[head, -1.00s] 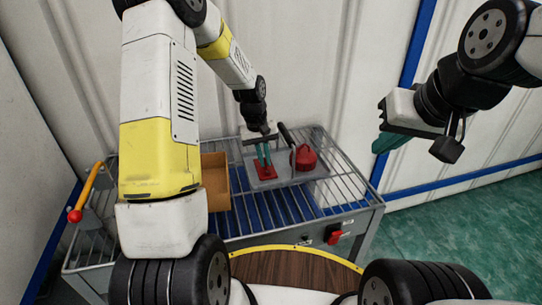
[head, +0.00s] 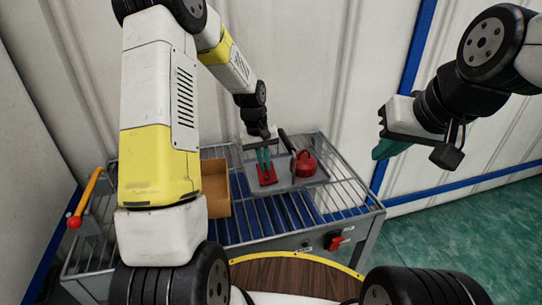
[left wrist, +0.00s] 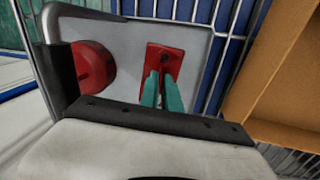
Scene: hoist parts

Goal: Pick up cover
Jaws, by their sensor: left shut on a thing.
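The red rectangular plate (head: 267,175), which I take to be the cover, is over the grey tray (head: 290,182) on the rack table. My left gripper (head: 264,160) reaches down to it from above, its teal fingers shut on the plate's middle. In the left wrist view the fingers meet the red plate (left wrist: 163,58), and a dark hole shows near its top edge. I cannot tell whether the plate touches the tray. My right gripper (head: 386,148) is up at the right, away from the table, seen from the side with its finger gap hidden.
A round red part (head: 306,163) with a dark handle-like bar beside it sits on the tray, close right of the plate. A brown open box (head: 216,187) stands left of the tray. Bare rack bars (head: 340,197) lie to the right. A red switch (head: 335,243) is on the table front.

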